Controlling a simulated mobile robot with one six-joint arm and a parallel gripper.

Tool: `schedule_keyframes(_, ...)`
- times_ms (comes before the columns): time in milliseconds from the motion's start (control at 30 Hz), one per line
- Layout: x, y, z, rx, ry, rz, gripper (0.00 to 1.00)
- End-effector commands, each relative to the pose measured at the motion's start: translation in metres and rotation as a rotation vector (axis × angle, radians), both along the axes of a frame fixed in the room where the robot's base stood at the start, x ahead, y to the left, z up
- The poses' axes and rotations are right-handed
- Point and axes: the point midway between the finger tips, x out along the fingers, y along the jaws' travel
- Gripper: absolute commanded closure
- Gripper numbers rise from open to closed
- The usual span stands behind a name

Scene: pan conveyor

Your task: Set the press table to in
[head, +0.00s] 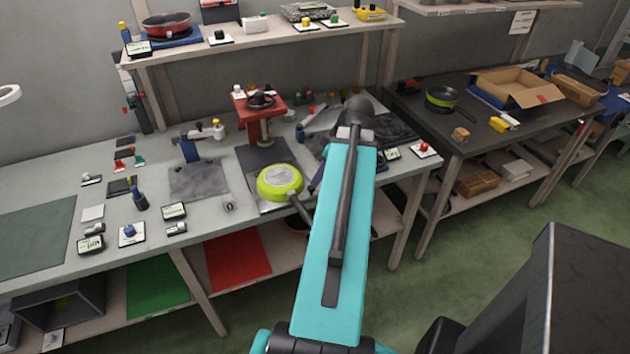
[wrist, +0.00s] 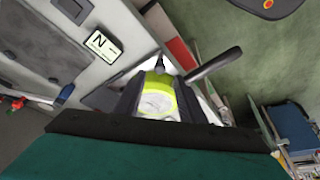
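The red press (head: 264,124) with a dark handwheel stands on the bench in the head view. A dark flat base (head: 252,158) extends from under it toward the front edge. A lime-green pan (head: 279,183) lies bottom up on a light plate in front of the press, apparently the press table, pulled out. Its dark handle points over the bench edge. In the wrist view the pan (wrist: 157,95) shows beyond and between the fingers of my gripper (wrist: 157,88), which look apart. I cannot tell whether they touch it. In the head view my arm hides the gripper.
A dark grey mat (head: 198,180) with a blue fixture lies left of the press. Small labelled blocks and tools crowd the bench's left part. A shelf (head: 260,38) runs above.

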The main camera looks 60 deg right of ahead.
Motion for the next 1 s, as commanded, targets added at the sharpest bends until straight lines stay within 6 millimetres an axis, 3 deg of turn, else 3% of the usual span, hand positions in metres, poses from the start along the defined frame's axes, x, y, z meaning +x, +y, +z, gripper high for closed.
schedule_keyframes(533, 0.019, 0.003, -0.044, 0.001, 0.000, 0.002, 0.63)
schedule_keyframes(1000, 0.023, 0.004, -0.054, 0.000, 0.000, 0.002, 0.63)
